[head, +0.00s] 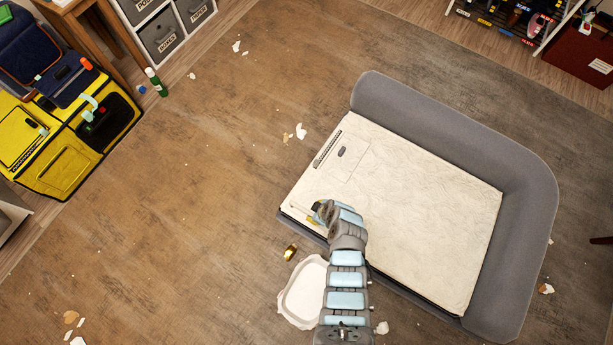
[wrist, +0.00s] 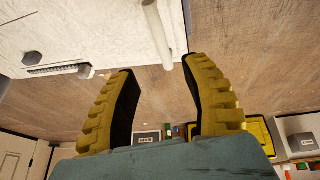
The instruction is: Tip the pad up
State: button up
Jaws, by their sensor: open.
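The pad (head: 420,210) is a cream, wrinkled slab lying flat inside a grey bolster frame (head: 540,200) that rises along its far and right sides. My gripper (head: 316,214) is at the pad's near left edge, partly hidden by my arm. In the wrist view my gripper (wrist: 158,65) has its two yellow, black-lined fingers wide apart with nothing held. The pad (wrist: 90,28) fills the upper left there. A pale round bar (wrist: 158,32) reaches down toward the gap between the fingertips; I cannot tell whether its end is between them.
A white tray (head: 303,290) and a small gold can (head: 290,252) lie on the floor near my arm. Paper scraps (head: 300,131) are scattered around. A yellow bag (head: 60,165) stands at the left, and shelves (head: 165,30) at the back. The floor left of the pad is mostly clear.

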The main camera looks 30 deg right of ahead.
aim_at(307, 211)
jog(key=b+x, duration=0.1)
jog(key=x, duration=0.2)
jog(key=shift+w+f, duration=0.1)
jog(key=shift+f, duration=0.05)
jog(key=shift+b+x, duration=0.5)
jog(key=shift+x, duration=0.3)
jog(key=shift+w+a+f+b, duration=0.1)
jog(key=shift+w+f+b, duration=0.1)
jog(key=shift+f+b, duration=0.35)
jog(key=shift+b+x, duration=0.65)
jog(key=shift+x, duration=0.6)
jog(key=shift+b+x, duration=1.5)
jog(key=shift+x, duration=0.25)
jog(key=shift+s, duration=0.1)
grip_shut()
